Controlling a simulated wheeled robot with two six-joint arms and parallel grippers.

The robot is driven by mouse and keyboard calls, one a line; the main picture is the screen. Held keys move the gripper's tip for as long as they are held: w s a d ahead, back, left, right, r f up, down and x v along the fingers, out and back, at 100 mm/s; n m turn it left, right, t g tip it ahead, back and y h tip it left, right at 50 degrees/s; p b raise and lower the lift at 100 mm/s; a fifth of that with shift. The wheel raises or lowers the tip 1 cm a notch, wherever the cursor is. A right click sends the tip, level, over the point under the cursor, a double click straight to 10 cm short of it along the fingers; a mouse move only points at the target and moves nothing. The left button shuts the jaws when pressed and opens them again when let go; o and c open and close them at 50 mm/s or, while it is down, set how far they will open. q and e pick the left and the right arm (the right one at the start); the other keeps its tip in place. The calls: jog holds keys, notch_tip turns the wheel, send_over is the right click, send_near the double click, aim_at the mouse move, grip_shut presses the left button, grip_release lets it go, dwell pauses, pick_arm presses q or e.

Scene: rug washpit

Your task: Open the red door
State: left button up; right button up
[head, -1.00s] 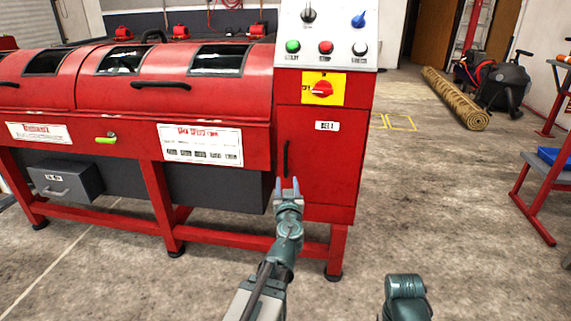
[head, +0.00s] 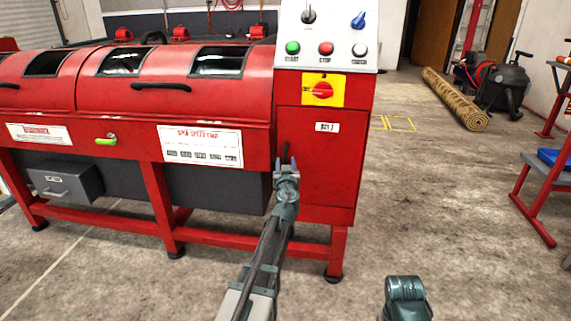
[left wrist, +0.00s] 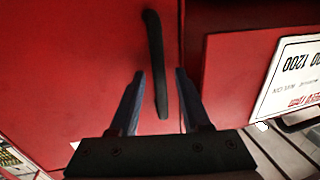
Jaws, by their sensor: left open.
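The red door (head: 335,170) is the front panel of the cabinet below the control panel, and it looks shut. Its dark vertical handle (head: 287,150) is near the door's left edge, partly hidden by my gripper. My left gripper (head: 286,164) is open at the handle's lower part. In the left wrist view the black handle (left wrist: 156,60) reaches down between the two open fingers of the left gripper (left wrist: 160,76), with gaps on both sides. The red door (left wrist: 75,70) fills the left of that view.
A yellow plate with a red rotary switch (head: 323,90) is above the door. The long red machine (head: 90,125) with a grey drawer box (head: 65,182) stands to the left. The floor (head: 430,200) right of the cabinet is clear up to a red-legged bench (head: 540,190).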

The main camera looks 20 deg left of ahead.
pick_arm(q)
grip_shut()
dwell(1.4)
